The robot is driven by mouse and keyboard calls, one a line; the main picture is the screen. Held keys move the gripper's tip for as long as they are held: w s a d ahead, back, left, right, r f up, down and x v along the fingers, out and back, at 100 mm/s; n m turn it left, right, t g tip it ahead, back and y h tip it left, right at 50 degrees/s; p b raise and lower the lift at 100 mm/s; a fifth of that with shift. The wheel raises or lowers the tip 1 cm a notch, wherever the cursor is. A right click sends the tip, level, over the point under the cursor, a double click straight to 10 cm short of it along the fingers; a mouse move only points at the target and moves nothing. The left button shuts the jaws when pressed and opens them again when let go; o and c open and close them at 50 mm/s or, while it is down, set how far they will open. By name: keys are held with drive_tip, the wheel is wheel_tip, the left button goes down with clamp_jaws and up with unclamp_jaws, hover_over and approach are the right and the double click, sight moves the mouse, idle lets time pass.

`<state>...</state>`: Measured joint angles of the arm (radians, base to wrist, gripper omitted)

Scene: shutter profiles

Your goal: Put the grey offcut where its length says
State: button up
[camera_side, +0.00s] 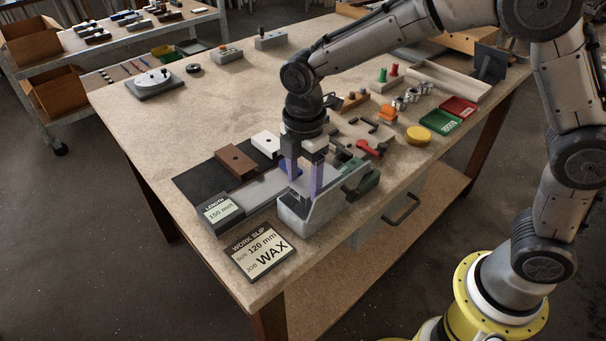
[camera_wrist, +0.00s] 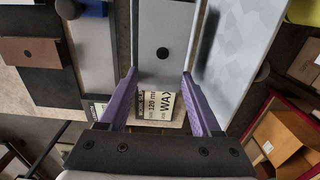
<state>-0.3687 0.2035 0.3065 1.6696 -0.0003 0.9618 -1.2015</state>
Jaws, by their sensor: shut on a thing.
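The grey offcut (camera_wrist: 165,35), a flat bar with a dark hole, lies between the two purple fingers of my gripper (camera_wrist: 160,78) in the wrist view. My gripper (camera_side: 304,184) is shut on it. In the side view the fingers stand at the grey metal bin (camera_side: 325,208), and the offcut is mostly hidden there; I cannot tell whether it touches anything below. A long grey strip (camera_side: 248,196) lies left of the gripper, with a length sign (camera_side: 219,211) reading 150 mm at its near end. The work slip (camera_side: 260,250) reads size 120 mm, job WAX.
A brown block (camera_side: 236,162) and a white block (camera_side: 266,143) lie on or beside a black mat (camera_side: 200,186). A red-handled tool (camera_side: 372,148), a yellow disc (camera_side: 418,136) and green and red trays (camera_side: 441,121) sit to the right.

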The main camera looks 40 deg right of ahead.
drive_tip(key=shift+f, duration=0.15)
drive_tip(key=o, duration=1.6)
wheel_tip(320, 180, up, 14)
drive_tip(key=shift+f, duration=0.1)
